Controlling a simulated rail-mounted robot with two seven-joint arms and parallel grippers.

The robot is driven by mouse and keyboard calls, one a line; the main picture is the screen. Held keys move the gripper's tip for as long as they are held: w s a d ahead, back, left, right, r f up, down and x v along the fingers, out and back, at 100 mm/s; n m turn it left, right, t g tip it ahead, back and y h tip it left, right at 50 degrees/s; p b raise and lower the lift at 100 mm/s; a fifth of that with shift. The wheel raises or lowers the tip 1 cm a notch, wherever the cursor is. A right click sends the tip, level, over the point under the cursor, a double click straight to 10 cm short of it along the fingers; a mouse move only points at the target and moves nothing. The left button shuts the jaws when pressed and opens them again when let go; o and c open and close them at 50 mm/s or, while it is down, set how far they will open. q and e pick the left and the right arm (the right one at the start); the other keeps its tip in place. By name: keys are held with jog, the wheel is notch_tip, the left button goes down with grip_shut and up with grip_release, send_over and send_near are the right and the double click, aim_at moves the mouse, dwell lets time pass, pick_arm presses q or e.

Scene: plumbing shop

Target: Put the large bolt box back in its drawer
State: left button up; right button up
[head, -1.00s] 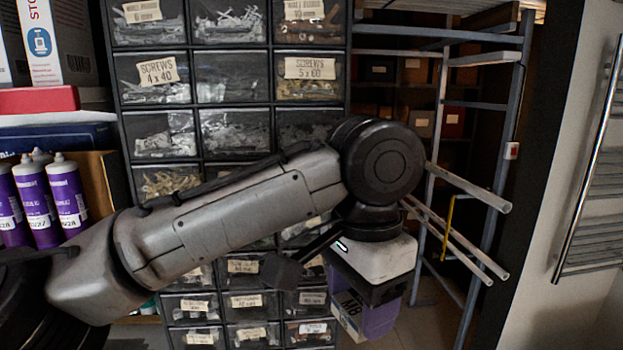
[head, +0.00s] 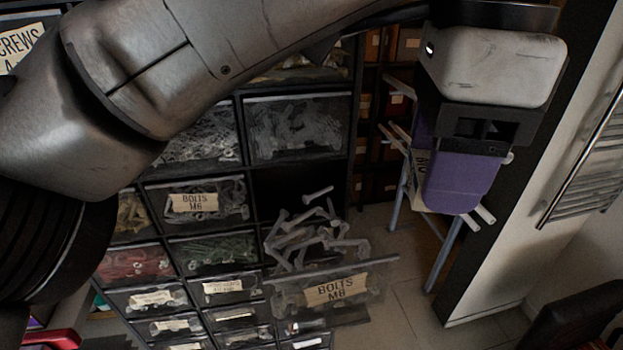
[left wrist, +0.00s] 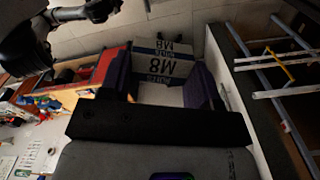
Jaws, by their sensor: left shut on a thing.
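My left gripper (head: 462,175) is at the right of the head view, pointing down, with purple fingers. It is shut on the large bolt box, which mostly hides behind the fingers in the head view. The left wrist view shows the box's pale M8 label (left wrist: 165,66) between the purple fingers. The drawer marked BOLTS M8 (head: 338,290) is pulled out of the cabinet, with several long bolts (head: 308,238) heaped in and above it. The dark open slot (head: 290,188) is behind it. The held box is right of and above this drawer, apart from it. My right gripper is not seen.
The cabinet's other drawers, such as the shut BOLTS M6 drawer (head: 196,202), stand to the left. A metal rack (head: 440,235) stands behind the gripper. A towel rail (head: 590,160) is on the right wall. Bare floor (head: 405,268) shows right of the open drawer.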

pick_arm(q)
send_over(319, 240)
notch_tip(319, 240, down, 6)
jog(key=shift+f+p, duration=0.35)
jog(key=shift+f, duration=1.7)
jog(key=shift+f, duration=0.1)
jog(key=o, duration=0.9)
jog(key=shift+c, duration=0.2)
jog(key=shift+o, duration=0.5)
jog(key=shift+r, duration=0.25)
notch_tip(319, 240, up, 12)
jog(key=p, duration=0.1)
jog(key=shift+f, duration=0.15)
